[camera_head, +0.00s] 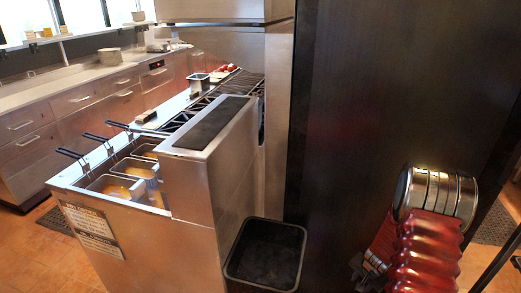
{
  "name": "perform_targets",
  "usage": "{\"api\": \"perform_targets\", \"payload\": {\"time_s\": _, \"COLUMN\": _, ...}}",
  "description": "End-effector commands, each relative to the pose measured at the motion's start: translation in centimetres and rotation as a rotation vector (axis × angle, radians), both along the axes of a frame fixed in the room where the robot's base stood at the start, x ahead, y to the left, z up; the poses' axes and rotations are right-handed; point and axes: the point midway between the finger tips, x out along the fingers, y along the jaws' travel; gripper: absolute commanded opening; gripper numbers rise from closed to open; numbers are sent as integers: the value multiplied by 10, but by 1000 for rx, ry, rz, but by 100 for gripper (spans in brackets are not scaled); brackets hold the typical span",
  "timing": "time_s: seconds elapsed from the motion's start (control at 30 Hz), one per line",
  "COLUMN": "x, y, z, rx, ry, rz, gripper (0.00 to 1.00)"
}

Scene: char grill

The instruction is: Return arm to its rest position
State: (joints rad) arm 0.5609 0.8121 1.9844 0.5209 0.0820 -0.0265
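My arm shows at the lower right, with a silver ringed joint above a red ribbed link. A narrower dark red part of it with a black end lies just left of the ribbed link, low in the picture. I cannot make out two separate fingertips there, so I cannot tell whether my gripper is open or shut. No held object can be seen. The arm appears in front of a dark panel (385,100).
A steel fryer (190,240) with several baskets stands left of centre. A black bin (266,255) sits beside it. A grill (240,82) and a small steel container (198,82) are behind. Counters (70,90) line the left. Tiled floor (35,255) is open at lower left.

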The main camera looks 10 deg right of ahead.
Motion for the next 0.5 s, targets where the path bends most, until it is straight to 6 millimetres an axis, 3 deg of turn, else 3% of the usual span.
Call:
{"api": "perform_targets", "payload": {"time_s": 0.1, "x": 2, "y": 25, "z": 33, "rx": 31, "ry": 9, "rz": 76, "gripper": 34}}
{"api": "perform_targets", "payload": {"time_s": 0.5, "x": -21, "y": 101, "z": 127, "rx": 96, "ry": 69, "rz": 308, "gripper": 34}}
